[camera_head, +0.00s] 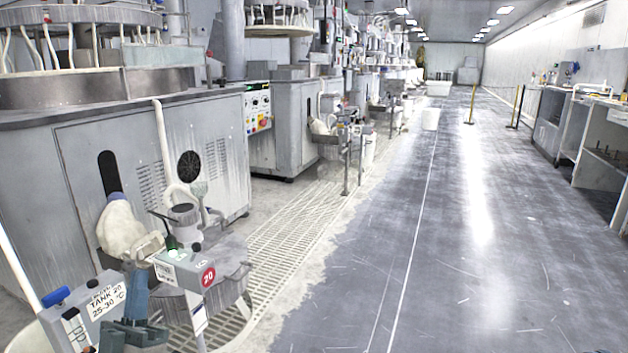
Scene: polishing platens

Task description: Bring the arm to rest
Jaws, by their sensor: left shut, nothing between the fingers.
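My left gripper (137,296) shows at the lower left of the head view as a dark teal shape. It is shut with nothing between its fingers. It appears in front of the grey tank stand with a "TANK 20" label (103,303); I cannot tell how far apart they are. My right gripper is not in view.
A large grey polishing machine (75,165) fills the left, with more machines behind. A small station with a red "20" sign (208,277) stands close to the gripper. The grey aisle floor (450,260) is open. Workbenches (590,140) line the right.

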